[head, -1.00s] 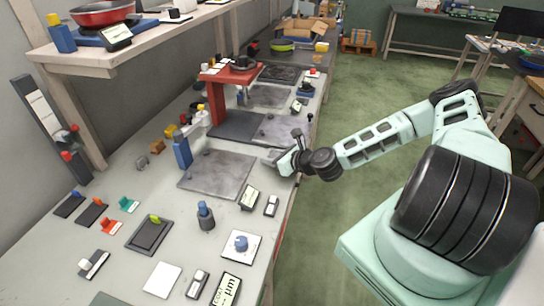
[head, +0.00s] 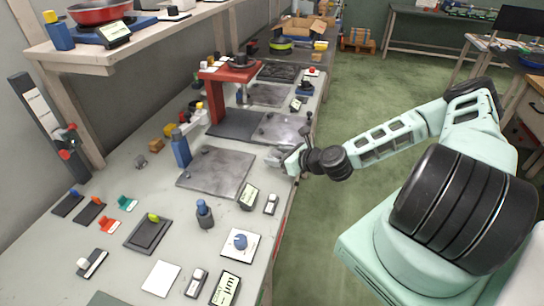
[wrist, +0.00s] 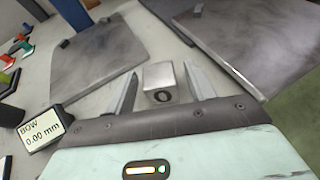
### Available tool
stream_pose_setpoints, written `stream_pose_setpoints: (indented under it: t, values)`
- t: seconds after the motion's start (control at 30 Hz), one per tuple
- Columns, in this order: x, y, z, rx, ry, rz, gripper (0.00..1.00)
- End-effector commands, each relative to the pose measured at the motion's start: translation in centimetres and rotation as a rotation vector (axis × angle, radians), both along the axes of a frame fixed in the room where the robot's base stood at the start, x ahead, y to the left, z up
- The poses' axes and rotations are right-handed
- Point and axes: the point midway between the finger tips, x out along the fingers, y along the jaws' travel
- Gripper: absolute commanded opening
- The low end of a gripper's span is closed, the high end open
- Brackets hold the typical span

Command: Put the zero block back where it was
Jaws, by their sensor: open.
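The zero block, a small grey metal block (wrist: 158,78) marked with a dark 0, shows in the wrist view just ahead of my gripper. It sits on the pale bench between the two spread fingers (wrist: 160,88), with gaps at its sides. My gripper (head: 277,156) is open and low over the bench's right edge in the head view, where I cannot make out the block clearly. A display reading "BOW 0.00 mm" (wrist: 40,128) stands at left in the wrist view; it also shows in the head view (head: 248,196).
A red stand (head: 232,76) rises behind. The green floor (head: 375,115) is open to the right.

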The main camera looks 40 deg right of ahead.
Motion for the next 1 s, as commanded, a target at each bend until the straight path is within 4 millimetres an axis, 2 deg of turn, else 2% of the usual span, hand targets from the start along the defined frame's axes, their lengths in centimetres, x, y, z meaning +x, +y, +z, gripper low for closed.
stream_pose_setpoints:
  t: [0.2, 0.4, 0.6, 1.0]
  values:
    - [-4.4, -1.4, 1.7, -0.001, 0.000, -0.004, 0.54]
    - [-7.0, -2.0, 2.9, -0.001, 0.000, -0.002, 0.54]
    - [-8.0, -2.2, 3.4, -0.001, 0.000, 0.000, 0.54]
    - [-8.1, -2.2, 3.4, -0.001, 0.000, 0.000, 0.54]
